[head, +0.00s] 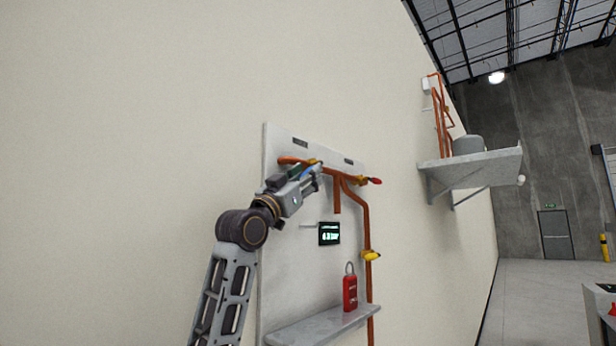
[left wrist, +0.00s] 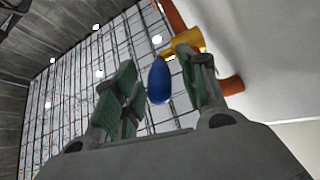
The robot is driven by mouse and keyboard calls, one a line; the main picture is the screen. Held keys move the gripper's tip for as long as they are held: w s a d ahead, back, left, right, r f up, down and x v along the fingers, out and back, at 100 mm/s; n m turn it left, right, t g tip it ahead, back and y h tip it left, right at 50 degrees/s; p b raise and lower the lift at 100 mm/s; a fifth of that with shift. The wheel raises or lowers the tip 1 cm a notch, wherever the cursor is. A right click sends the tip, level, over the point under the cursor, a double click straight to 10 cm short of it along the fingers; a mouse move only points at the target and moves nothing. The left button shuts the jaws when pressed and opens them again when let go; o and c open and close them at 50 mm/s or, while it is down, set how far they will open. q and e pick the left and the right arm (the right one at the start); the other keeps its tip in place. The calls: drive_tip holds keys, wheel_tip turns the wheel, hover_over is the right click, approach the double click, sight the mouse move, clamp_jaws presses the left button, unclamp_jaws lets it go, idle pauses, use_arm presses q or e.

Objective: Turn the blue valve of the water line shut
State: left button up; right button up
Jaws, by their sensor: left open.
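The blue valve handle (left wrist: 160,82) shows in the left wrist view between the two green-padded fingers of my left gripper (head: 316,173). It looks closer to the right finger; I cannot tell whether they touch. Behind it are the yellow-orange valve body (left wrist: 186,42) and the copper tube. In the head view, my left gripper is open at the upper part of the wall panel and covers most of the blue handle (head: 307,171). My right gripper is not in view.
The grey panel (head: 290,245) also carries a red-handled valve (head: 375,181), a yellow-handled valve (head: 371,255) and a display (head: 329,233). A red padlock-like tag (head: 350,290) stands over a small shelf (head: 318,326). Another shelf (head: 468,165) juts out farther right.

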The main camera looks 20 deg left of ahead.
use_arm(q)
drive_tip(key=v, duration=0.6)
drive_tip(key=shift+f, duration=0.25)
drive_tip(key=shift+s, duration=0.15)
